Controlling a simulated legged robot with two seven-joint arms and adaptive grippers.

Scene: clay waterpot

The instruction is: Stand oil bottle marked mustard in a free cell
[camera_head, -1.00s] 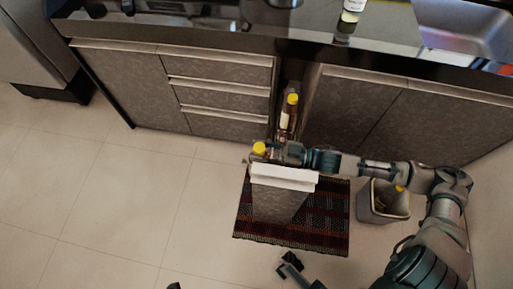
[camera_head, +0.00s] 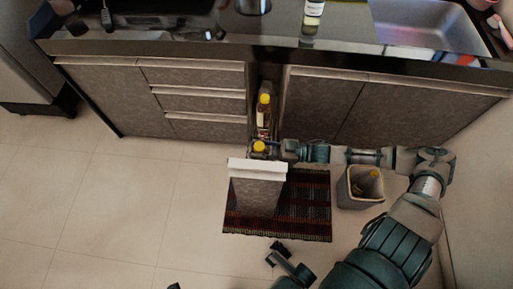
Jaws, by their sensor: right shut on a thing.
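My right gripper (camera_head: 262,150) is at the near end of a pulled-out narrow cabinet unit (camera_head: 257,166), shut on an oil bottle with a yellow cap (camera_head: 259,146). The bottle's body is mostly hidden behind the unit's front panel and the gripper, and no label on it can be read. A second yellow-capped bottle (camera_head: 264,113) stands upright farther back in the unit. The cell dividers are too small and dark to make out. My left gripper (camera_head: 276,255) shows small near the bottom, its dark fingers apart and empty, over the floor.
A white-labelled bottle (camera_head: 313,12) stands on the counter (camera_head: 350,40) near the sink (camera_head: 430,25). The tiled floor at left is clear.

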